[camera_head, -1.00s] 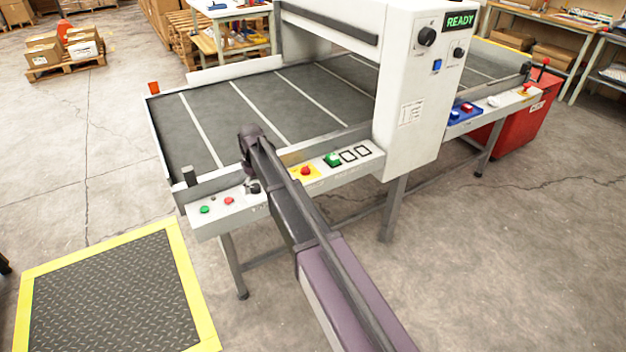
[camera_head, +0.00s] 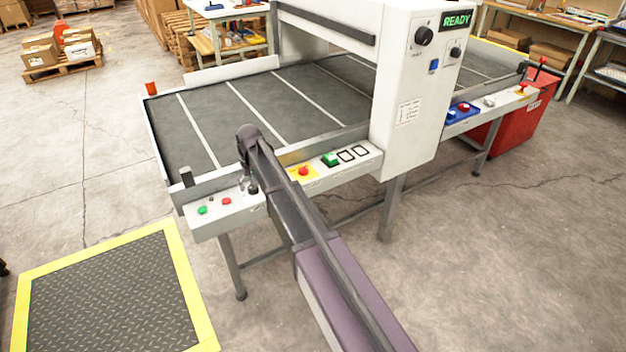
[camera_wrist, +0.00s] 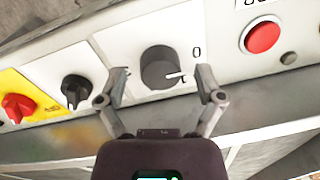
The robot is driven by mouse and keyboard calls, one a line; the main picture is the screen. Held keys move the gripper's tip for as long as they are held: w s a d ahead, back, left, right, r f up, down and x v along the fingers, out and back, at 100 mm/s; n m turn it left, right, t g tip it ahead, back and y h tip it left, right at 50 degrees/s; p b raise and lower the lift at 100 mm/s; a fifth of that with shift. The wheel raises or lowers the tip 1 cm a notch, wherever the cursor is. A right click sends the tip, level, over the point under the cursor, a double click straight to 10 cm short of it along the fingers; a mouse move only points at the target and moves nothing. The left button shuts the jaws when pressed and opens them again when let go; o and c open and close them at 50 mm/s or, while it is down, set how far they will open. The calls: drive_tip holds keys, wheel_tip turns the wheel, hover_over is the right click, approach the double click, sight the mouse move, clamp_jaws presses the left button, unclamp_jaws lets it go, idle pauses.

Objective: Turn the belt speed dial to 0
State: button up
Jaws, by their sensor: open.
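The belt speed dial (camera_wrist: 160,67) is a dark round knob on a white panel. Its white pointer line points at the printed "1", and a "0" is printed just above that in the wrist view. My gripper (camera_wrist: 162,78) is open, with one finger to each side of the dial. A gap shows between the dial and each finger; whether either finger touches it I cannot tell. In the head view my gripper is at the front panel (camera_head: 218,221) of the conveyor, where my arm partly hides the controls.
A red button (camera_wrist: 262,37) and a small grey button (camera_wrist: 288,58) lie right. The belt (camera_head: 262,108) is empty; a display (camera_head: 457,20) reads READY.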

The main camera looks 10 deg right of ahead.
drive_tip(key=m, duration=0.2)
drive_tip(key=shift+m, duration=0.3)
wheel_tip(320, 180, up, 14)
drive_tip(key=p, duration=1.4)
drive_tip(key=s+d+r+p, duration=0.2)
drive_tip(key=s+d, duration=1.4)
drive_tip(key=s, duration=0.4)
drive_tip(key=shift+r+n+p, duration=0.25)
drive_tip(key=shift+n+p, duration=0.05)
drive_tip(key=shift+n, duration=0.1)
drive_tip(key=s+d+r, duration=0.1)
drive_tip(key=s+d, duration=0.2)
drive_tip(key=s, duration=0.4)
drive_tip(key=shift+d+h+p, duration=0.2)
drive_tip(key=shift+h+p, duration=0.1)
drive_tip(key=shift+p, duration=0.15)
drive_tip(key=shift+s, duration=0.1)
idle(1.1)
